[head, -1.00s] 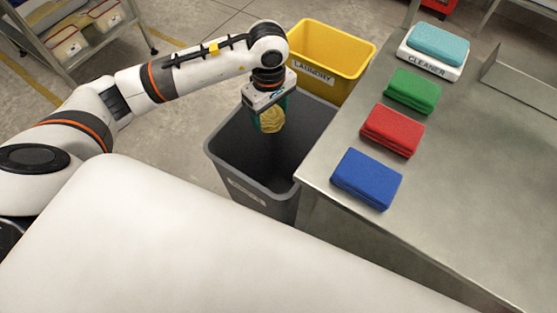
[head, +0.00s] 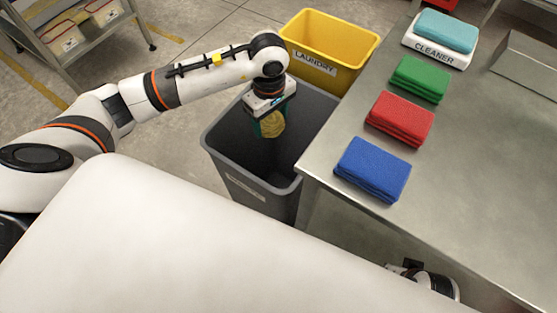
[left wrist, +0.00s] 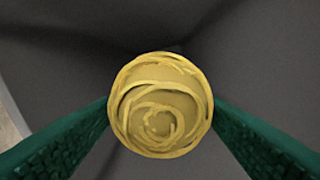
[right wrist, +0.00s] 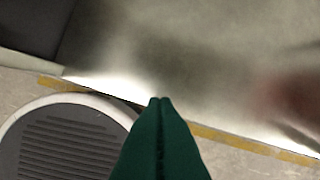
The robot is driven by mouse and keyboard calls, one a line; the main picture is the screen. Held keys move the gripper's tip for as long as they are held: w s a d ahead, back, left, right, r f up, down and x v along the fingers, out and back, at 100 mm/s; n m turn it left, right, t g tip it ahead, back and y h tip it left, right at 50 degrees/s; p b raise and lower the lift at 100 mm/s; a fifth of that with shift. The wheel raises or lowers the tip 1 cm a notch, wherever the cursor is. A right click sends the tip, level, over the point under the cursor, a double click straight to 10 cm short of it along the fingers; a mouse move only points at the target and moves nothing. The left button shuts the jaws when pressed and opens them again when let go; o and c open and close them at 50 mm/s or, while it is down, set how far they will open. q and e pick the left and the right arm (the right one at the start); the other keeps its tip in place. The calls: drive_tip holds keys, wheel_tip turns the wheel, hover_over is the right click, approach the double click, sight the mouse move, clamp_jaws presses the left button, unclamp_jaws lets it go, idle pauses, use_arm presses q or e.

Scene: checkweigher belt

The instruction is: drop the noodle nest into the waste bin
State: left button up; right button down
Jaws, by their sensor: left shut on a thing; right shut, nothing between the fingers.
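The yellow, coiled noodle nest (head: 273,124) is held between the green fingers of my left gripper (head: 272,122). It fills the middle of the left wrist view (left wrist: 160,106), with a green finger on each side. My left gripper is shut on it, over the opening of the dark grey waste bin (head: 247,190). The bin's dark inside shows behind the nest in the left wrist view (left wrist: 255,60). My right gripper (right wrist: 160,102) has its green fingertips together with nothing between them. In the head view only part of my right arm shows at the bottom.
A yellow laundry bin (head: 316,62) stands behind the waste bin. A steel table (head: 455,190) on the right carries blue (head: 372,170), red (head: 400,118) and green (head: 419,79) folded cloths and a cleaner tray (head: 436,55) with a light blue cloth. A shelf rack (head: 75,45) stands at far left.

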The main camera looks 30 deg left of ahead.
drive_tip(key=shift+r, duration=0.1)
use_arm(q)
drive_tip(key=o, duration=1.1)
drive_tip(key=shift+r, duration=0.1)
drive_tip(key=shift+r, duration=0.35)
wheel_tip(320, 180, up, 11)
drive_tip(key=p, duration=0.1)
drive_tip(key=shift+p, duration=0.35)
use_arm(e)
wheel_tip(320, 180, down, 6)
drive_tip(key=shift+s, duration=0.15)
